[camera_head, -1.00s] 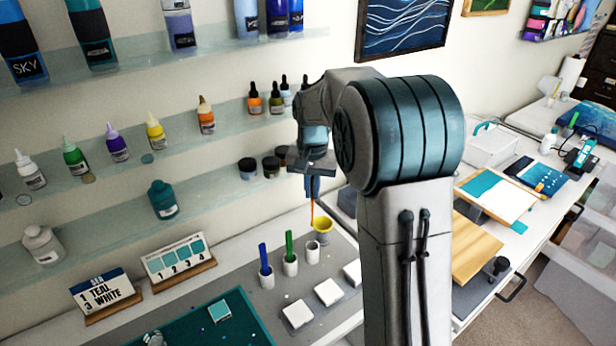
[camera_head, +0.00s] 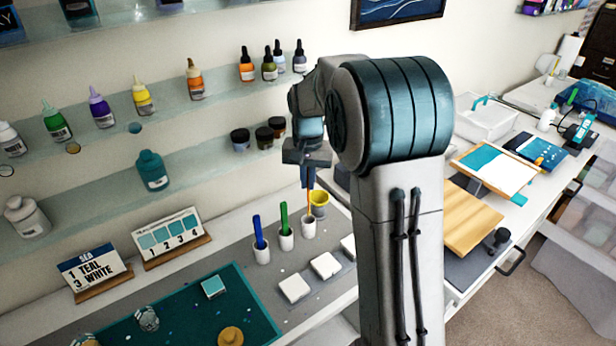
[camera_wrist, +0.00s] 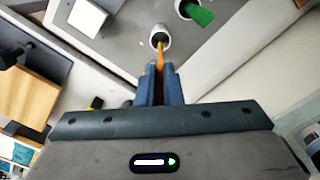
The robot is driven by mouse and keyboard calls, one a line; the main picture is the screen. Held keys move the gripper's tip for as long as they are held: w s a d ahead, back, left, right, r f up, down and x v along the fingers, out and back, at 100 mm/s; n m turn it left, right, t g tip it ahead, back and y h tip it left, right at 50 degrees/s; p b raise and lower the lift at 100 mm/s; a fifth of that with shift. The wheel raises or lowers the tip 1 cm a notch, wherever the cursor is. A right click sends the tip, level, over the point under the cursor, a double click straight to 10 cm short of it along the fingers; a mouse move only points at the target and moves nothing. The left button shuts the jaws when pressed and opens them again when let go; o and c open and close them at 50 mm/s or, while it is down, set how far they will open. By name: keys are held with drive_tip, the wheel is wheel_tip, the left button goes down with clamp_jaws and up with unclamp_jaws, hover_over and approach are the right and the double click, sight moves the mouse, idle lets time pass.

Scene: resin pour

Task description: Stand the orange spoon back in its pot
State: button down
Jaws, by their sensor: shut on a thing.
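My gripper (camera_head: 307,184) is shut on the orange spoon (camera_head: 309,203), which hangs upright below the fingers. The spoon also shows between the fingers (camera_wrist: 157,85) in the wrist view. Directly below is a white pot (camera_head: 308,230), the rightmost of three in a row. In the wrist view the spoon's lower end overlaps the dark mouth of this pot (camera_wrist: 153,45). How deep it is inside cannot be told. The spoon's upper part is hidden by the gripper.
A blue spoon (camera_head: 257,229) and a green spoon (camera_head: 284,217) stand in neighbouring white pots to the left. A yellow cup (camera_head: 320,198) stands close behind the spoon. White square tiles (camera_head: 326,265) lie in front. Bottle shelves (camera_head: 110,190) line the wall.

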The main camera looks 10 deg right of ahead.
drive_tip(key=shift+f+b, duration=1.5)
drive_tip(key=shift+f, duration=0.95)
drive_tip(key=c, duration=1.5)
unclamp_jaws()
wheel_tip(320, 180, up, 14)
drive_tip(key=b, duration=0.1)
hover_over(308, 194)
drive_tip(key=shift+s, duration=0.15)
